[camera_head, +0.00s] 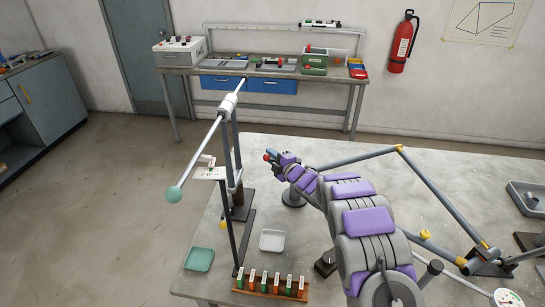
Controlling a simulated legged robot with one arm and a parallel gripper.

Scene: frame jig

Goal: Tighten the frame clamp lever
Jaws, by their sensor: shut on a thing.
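My arm reaches in from the lower right, and my gripper (273,156) is over the bench, left of the blue-grey tube frame (359,158). The gripper is shut on a small part with a red knob (266,158), which appears to be the clamp lever. The fingers hide most of this part, so its angle cannot be told. A round dark base (293,197) stands on the bench below the gripper. The frame has yellow joints and runs right to a dark foot on the bench.
Left of my gripper stands an upright post carrying a long tilted white bar (204,148) with a green ball end. A white tray (272,240), a green tray (199,259) and a wooden rack (269,288) sit at the front. A tool bench stands behind.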

